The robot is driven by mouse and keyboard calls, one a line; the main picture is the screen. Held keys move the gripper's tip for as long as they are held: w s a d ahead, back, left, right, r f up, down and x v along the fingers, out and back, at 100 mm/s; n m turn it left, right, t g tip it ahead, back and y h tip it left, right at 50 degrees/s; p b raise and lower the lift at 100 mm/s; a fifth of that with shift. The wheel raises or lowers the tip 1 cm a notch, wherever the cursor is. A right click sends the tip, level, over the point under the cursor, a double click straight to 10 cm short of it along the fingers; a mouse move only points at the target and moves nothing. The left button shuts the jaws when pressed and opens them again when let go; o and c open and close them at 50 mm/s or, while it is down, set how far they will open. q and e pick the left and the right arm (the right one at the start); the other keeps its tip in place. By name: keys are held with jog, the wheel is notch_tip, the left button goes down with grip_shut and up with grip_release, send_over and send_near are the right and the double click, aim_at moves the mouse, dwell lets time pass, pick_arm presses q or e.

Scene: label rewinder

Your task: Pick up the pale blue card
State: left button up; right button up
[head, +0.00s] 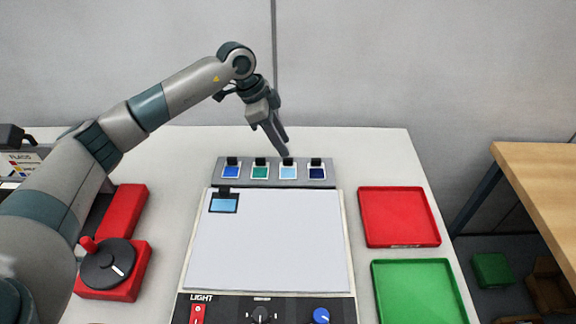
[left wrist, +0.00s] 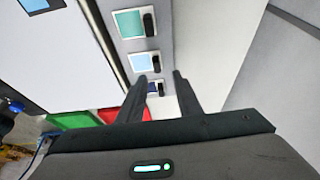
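The pale blue card (head: 288,172) stands third from the left in a grey rack (head: 328,184) at the back of the table. It has a white border and a black tab on top. It also shows in the left wrist view (left wrist: 144,63). My left gripper (head: 285,149) is just above and behind its tab, pointing down. In the left wrist view its fingertips (left wrist: 160,76) are apart with nothing held between them, close to the pale blue card and the dark blue card (left wrist: 153,87). My right gripper is in neither view.
Blue (head: 231,172), green (head: 260,172) and dark blue cards share the rack. A black-framed light blue sample (head: 223,204) lies on the white light panel (head: 268,245). Red (head: 398,217) and green (head: 418,292) trays stand right; a red dial unit (head: 112,268) stands left.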

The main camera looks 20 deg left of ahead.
aim_at(288, 159)
pick_arm(q)
jog(key=shift+s+d+f+p, duration=0.1)
jog(key=shift+f+p, duration=0.2)
jog(key=shift+f, duration=0.05)
jog(key=p+x, duration=0.1)
jog(key=x, duration=0.2)
jog(key=shift+s+a, duration=0.2)
jog(key=shift+s, duration=0.05)
jog(key=shift+w+d+f+p, duration=0.1)
jog(key=shift+d+f+p, duration=0.15)
jog(key=shift+f, duration=0.3)
jog(key=shift+a, duration=0.1)
grip_shut()
